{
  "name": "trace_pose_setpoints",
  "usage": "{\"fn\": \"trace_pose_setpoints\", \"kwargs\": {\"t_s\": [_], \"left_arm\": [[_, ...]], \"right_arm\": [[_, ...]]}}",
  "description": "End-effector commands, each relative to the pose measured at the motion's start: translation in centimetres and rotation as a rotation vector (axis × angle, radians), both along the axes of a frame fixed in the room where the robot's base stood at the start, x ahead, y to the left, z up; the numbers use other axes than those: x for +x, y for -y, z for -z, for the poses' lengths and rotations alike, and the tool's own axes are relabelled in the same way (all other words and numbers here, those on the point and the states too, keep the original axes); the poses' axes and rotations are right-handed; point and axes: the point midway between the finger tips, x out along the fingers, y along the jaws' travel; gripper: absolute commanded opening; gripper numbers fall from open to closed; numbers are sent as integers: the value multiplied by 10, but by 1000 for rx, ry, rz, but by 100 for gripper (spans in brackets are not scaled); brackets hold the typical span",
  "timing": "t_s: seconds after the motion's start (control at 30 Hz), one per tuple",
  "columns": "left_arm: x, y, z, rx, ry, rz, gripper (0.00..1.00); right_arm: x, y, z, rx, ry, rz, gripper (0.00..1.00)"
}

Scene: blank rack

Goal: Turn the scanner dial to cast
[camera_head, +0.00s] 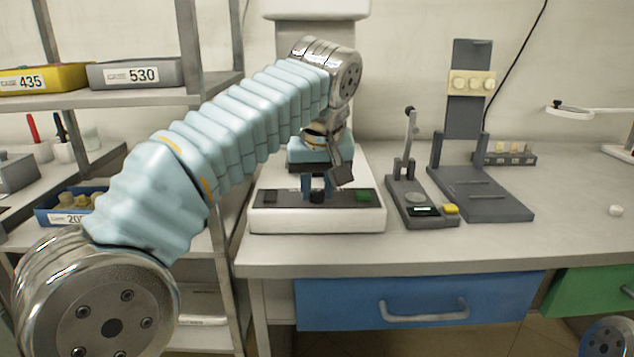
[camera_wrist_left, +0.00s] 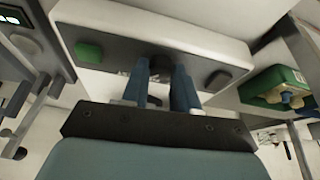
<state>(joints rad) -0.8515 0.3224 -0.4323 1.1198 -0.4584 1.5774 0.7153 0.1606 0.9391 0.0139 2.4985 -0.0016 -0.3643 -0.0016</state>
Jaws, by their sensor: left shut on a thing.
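The white scanner (camera_head: 262,218) stands on the bench with a dark front panel. Its small dark dial (camera_head: 317,198) is at the panel's middle, between a dark grey button (camera_head: 270,197) and a green button (camera_head: 363,195). My left gripper (camera_head: 318,190) points down at the panel, its blue fingers shut on the dial. In the left wrist view the dial (camera_wrist_left: 161,66) shows between the fingertips of the left gripper (camera_wrist_left: 165,80). The dial's marks are mostly hidden by the fingers, and I cannot read its setting. My right gripper is out of view.
A small instrument with a yellow button (camera_head: 452,209) and a grey stand (camera_head: 490,200) are to the right of the scanner. A shelf rack (camera_head: 140,97) with bins stands at left. Bench room (camera_head: 585,235) is clear at right. A blue drawer (camera_head: 420,299) is below.

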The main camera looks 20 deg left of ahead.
Motion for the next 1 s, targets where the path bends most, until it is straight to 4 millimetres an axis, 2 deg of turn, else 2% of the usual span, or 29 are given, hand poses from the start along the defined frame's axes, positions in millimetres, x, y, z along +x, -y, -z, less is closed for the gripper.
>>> {"fn": "trace_pose_setpoints", "kwargs": {"t_s": [0.5, 1.0], "left_arm": [[3, 3, -4, 3, -1, -443, 0], [7, 6, -3, 3, -1, -919, 0]], "right_arm": [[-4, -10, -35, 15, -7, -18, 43], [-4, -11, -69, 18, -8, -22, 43]]}}
